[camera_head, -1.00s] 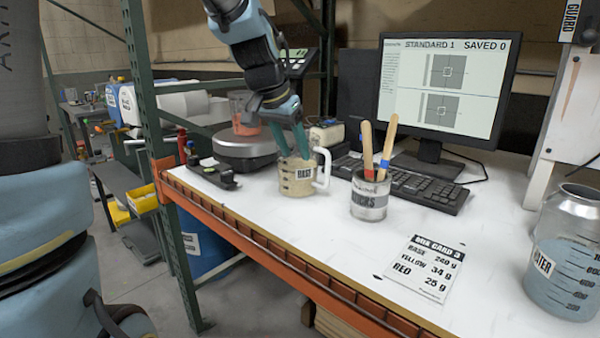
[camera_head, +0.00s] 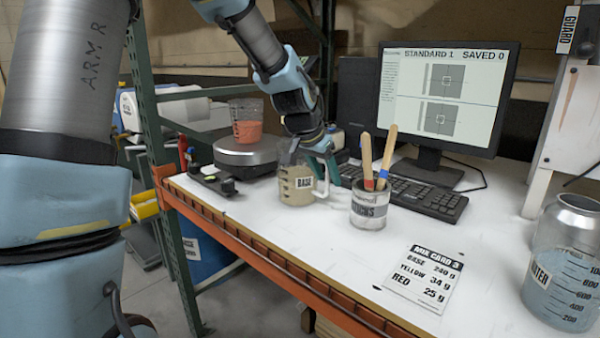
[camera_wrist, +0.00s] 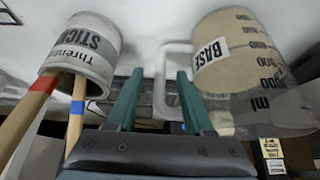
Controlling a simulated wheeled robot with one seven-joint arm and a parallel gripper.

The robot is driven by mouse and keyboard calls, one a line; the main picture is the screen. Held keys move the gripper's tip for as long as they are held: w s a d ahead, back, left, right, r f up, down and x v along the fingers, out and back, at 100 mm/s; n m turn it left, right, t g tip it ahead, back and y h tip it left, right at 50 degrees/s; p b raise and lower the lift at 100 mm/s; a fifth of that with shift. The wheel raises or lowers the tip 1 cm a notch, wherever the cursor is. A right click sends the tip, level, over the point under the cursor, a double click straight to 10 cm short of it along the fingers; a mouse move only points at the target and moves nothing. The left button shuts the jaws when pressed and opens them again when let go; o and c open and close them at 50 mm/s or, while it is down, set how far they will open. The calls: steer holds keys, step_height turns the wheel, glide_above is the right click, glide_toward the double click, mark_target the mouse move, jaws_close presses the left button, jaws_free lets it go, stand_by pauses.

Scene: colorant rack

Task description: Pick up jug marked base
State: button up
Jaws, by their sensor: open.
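The jug marked BASE (camera_head: 294,187) stands upright on the white bench in the head view. It is clear with beige contents and has a white handle (camera_head: 322,187) on its right side. In the wrist view the jug (camera_wrist: 238,75) fills the upper right, label showing. My gripper (camera_head: 326,170) is at the handle, right of the jug's body. In the wrist view my gripper (camera_wrist: 160,76) is open, its two green fingers apart. The handle's outer bar (camera_wrist: 160,82) shows between the fingers. I cannot tell whether either finger touches it.
A can of stir sticks (camera_head: 369,205) stands close right of my gripper. A scale (camera_head: 246,150) bearing a cup with red contents (camera_head: 246,126) is behind left. A keyboard (camera_head: 415,190), mix card (camera_head: 424,277) and water jug (camera_head: 562,280) are to the right.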

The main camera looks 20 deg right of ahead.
steer(key=shift+w+d+f, duration=0.15)
steer(key=shift+d+f, duration=0.1)
steer(key=shift+f, duration=0.25)
jaws_close()
steer(key=shift+r, duration=0.1)
stand_by(1.0)
